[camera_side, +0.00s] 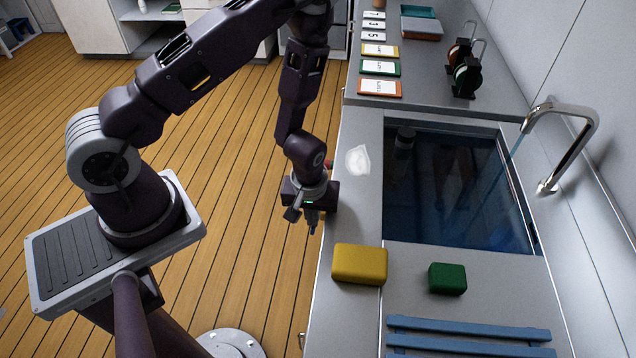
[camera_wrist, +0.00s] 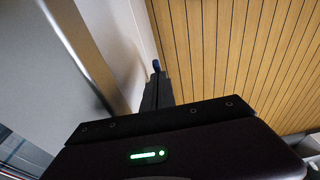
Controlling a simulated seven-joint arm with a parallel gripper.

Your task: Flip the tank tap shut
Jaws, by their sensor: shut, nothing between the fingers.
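A chrome gooseneck faucet (camera_side: 575,115) stands at the right of a dark, water-filled basin (camera_side: 455,185), with its spout over the basin. A faint pale streak shows below the spout. A small red piece (camera_side: 328,164) shows at the counter's front edge, mostly hidden behind my wrist; I cannot tell whether it is the tank tap's handle. My gripper (camera_side: 313,226) is shut and empty, pointing down just outside the counter's front edge. In the wrist view, the closed fingers (camera_wrist: 156,85) with a blue tip are close to the cabinet front, over the floor.
On the counter are a yellow block (camera_side: 360,264), a green block (camera_side: 447,278), a crumpled clear-white item (camera_side: 357,160) and blue slats (camera_side: 465,330). Label cards (camera_side: 380,88) and two black reels (camera_side: 466,75) are at the back. The wooden floor (camera_side: 240,230) beside the counter is clear.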

